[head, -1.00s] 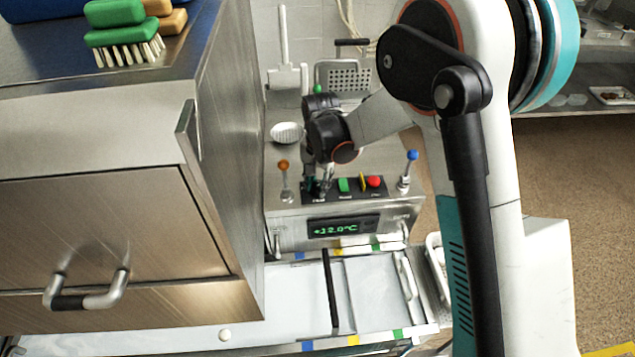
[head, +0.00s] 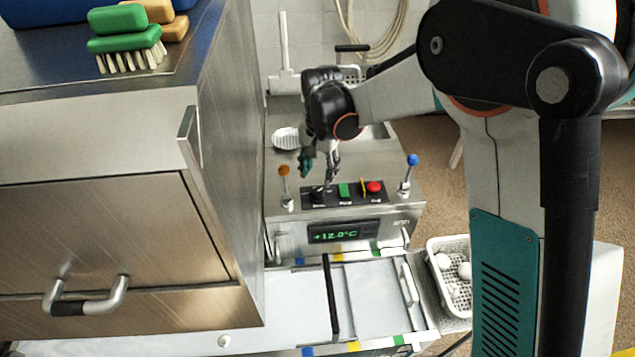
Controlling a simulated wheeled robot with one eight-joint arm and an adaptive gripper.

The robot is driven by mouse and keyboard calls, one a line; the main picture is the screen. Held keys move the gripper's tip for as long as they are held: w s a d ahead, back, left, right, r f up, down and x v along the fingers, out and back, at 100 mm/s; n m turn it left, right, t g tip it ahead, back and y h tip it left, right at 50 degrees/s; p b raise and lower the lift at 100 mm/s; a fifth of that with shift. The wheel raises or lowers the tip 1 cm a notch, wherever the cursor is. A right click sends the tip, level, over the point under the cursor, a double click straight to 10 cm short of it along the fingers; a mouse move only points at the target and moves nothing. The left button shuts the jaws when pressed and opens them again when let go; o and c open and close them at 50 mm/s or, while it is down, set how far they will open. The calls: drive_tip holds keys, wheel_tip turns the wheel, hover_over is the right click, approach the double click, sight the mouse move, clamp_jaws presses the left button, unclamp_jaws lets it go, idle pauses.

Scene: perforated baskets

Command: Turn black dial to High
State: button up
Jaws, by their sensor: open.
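The black dial (head: 318,193) is at the left end of the black control panel (head: 330,204) on top of the steel machine, left of a green button (head: 344,190) and a red button (head: 374,187). It is small here, and I cannot read its setting. My gripper (head: 319,181) points down just above the dial, with its fingers apart and empty. The right finger's tip is close to the dial; I cannot tell whether it touches. The display (head: 343,231) below reads +12.0°C in green.
An orange-knobbed lever (head: 284,186) stands left of the panel and a blue-knobbed lever (head: 407,172) right of it. A tall steel cabinet (head: 110,220) fills the left. A white perforated basket (head: 440,262) with round white things stands at the right.

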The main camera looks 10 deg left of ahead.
drive_tip(key=shift+s+r, duration=0.1)
drive_tip(key=shift+r, duration=2.2)
